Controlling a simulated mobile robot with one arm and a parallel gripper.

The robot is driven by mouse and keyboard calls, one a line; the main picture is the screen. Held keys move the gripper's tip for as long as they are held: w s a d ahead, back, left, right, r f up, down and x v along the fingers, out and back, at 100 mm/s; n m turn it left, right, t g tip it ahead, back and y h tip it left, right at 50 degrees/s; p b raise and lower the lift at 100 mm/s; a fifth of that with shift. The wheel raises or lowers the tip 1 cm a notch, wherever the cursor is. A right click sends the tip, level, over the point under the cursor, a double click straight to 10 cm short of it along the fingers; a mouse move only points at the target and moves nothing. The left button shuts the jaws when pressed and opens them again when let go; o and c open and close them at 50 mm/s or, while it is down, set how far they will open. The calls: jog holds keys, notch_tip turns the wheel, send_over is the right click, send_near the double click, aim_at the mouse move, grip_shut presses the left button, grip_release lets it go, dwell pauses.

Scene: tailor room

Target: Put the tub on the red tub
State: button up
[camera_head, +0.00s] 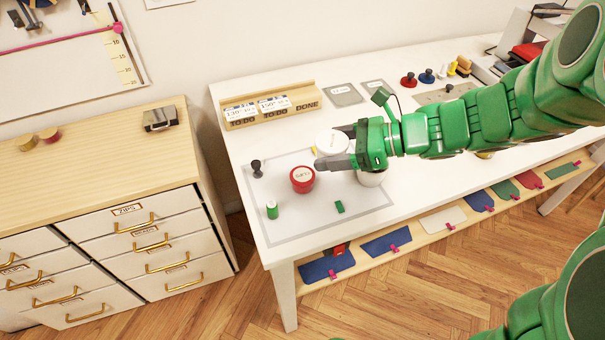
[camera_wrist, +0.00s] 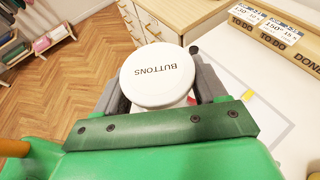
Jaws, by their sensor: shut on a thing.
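My gripper (camera_head: 334,147) is shut on a white tub (camera_head: 331,140), one finger on each side of it. In the wrist view the tub's round white lid (camera_wrist: 158,76) reads BUTTONS and faces the camera. The red tub (camera_head: 302,180) has a pale round label on its lid. It stands upright on the grey mat, just left of and nearer than the held tub in the head view. The two tubs look apart there. The held tub's lower part is mostly hidden, so its exact height above the table is unclear.
A white container (camera_head: 371,179) stands under my wrist, partly hidden. A dark stamp-like piece (camera_head: 256,168), a green spool (camera_head: 272,209) and a small green block (camera_head: 339,207) are on the grey mat (camera_head: 300,229). A wooden card holder (camera_head: 271,119) stands behind.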

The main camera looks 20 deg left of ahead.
jog(key=s+f+n+g, duration=0.1)
jog(key=s+n+g, duration=0.1)
jog(key=s, duration=0.4)
send_over(303, 175)
jog(key=s+d, duration=0.1)
jog(key=shift+h, duration=0.3)
jog(key=f, duration=0.8)
jog(key=shift+s, duration=0.2)
jog(key=shift+w+a+f, duration=0.45)
jog(key=shift+w+f, duration=0.15)
jog(key=shift+f, duration=0.2)
jog(key=shift+w+a+f, duration=0.15)
jog(key=shift+f, duration=1.55)
jog(key=shift+f, duration=0.35)
